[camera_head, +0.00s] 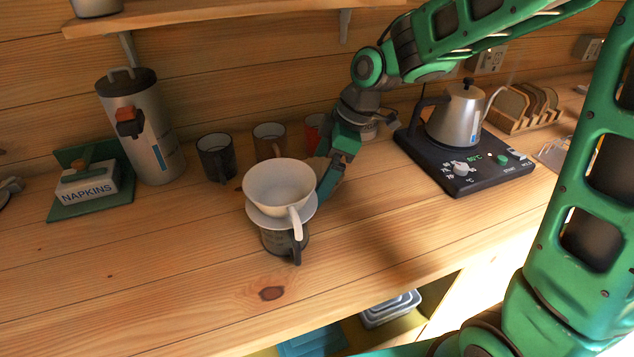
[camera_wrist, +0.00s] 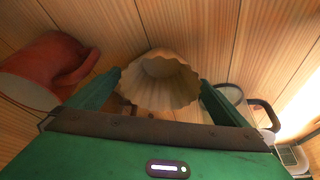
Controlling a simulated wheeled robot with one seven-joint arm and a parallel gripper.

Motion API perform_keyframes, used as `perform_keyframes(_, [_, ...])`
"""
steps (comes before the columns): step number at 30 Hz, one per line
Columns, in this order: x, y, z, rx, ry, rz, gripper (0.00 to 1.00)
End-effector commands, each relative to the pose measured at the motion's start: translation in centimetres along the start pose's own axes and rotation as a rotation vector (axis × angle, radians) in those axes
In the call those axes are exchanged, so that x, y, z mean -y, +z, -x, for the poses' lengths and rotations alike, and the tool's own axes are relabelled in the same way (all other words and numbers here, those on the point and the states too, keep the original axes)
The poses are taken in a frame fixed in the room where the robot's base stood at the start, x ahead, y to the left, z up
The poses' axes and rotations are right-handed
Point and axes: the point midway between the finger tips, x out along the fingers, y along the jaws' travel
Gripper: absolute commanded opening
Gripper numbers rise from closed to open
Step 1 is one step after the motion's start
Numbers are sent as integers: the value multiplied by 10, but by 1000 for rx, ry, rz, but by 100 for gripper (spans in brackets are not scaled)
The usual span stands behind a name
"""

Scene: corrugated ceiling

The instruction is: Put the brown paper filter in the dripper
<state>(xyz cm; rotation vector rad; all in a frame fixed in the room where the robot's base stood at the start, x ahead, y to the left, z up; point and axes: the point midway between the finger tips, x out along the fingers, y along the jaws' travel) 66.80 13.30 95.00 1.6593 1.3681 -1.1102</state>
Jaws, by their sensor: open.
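The brown paper filter (camera_wrist: 160,82) is a fluted, open-topped tan cup standing on the wooden counter in the wrist view. My gripper (camera_wrist: 161,84) is open, with one green finger on each side of the filter; I cannot tell whether they touch it. In the head view my gripper (camera_head: 328,182) reaches low behind and to the right of the dripper, and the filter is mostly hidden there. The white dripper (camera_head: 279,184) is upright on a dark glass server (camera_head: 285,240), with its handle towards the front.
A red mug (camera_wrist: 45,68) lies left of the filter in the wrist view. Dark (camera_head: 215,157) and brown (camera_head: 269,142) mugs stand behind the dripper. A kettle (camera_head: 459,115) on its black base is at right; a napkin holder (camera_head: 90,185) is at left. The front counter is clear.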

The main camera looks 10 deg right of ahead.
Motion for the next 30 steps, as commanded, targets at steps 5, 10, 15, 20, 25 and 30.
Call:
perform_keyframes(5, [0, 0, 0, 0, 0, 0, 83])
perform_keyframes(10, [0, 0, 0, 0, 1, 0, 57])
perform_keyframes(15, [0, 0, 1, 0, 1, 0, 54])
perform_keyframes(20, [-1, -1, 3, -1, 2, 0, 54])
perform_keyframes(25, [-2, -9, 23, -2, 5, 1, 54])
perform_keyframes(30, [-2, -22, 54, -2, 5, 2, 54])
